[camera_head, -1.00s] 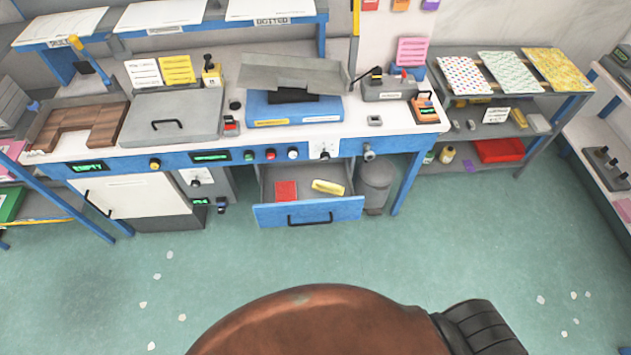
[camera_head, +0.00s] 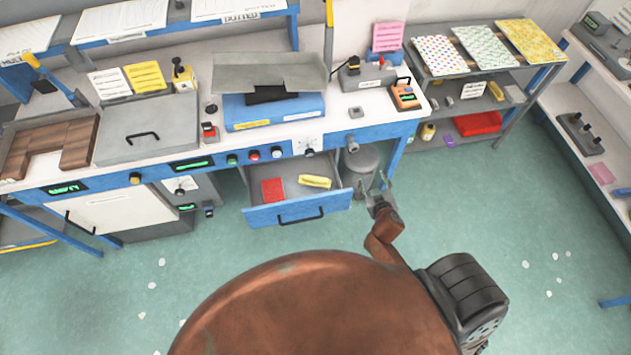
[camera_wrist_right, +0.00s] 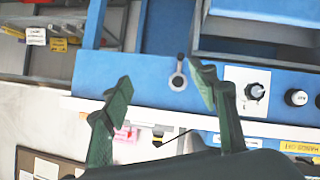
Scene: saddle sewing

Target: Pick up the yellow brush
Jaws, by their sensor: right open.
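The yellow brush (camera_head: 315,181) lies in the open blue-fronted drawer (camera_head: 298,213) under the bench, in the right part of the drawer. It is small in the head view, and nothing covers it. My right gripper (camera_head: 373,184) is open and empty, to the right of the drawer and apart from the brush. In the right wrist view its two green fingers (camera_wrist_right: 162,80) stand wide apart, with the blue bench front beyond them. I cannot make out the brush in that view. My left gripper is not in view.
A red block (camera_head: 272,190) lies left of the brush in the drawer. A grey bin (camera_head: 360,161) stands between the drawer and the bench leg, close behind my right gripper. The bench edge overhangs the drawer's back.

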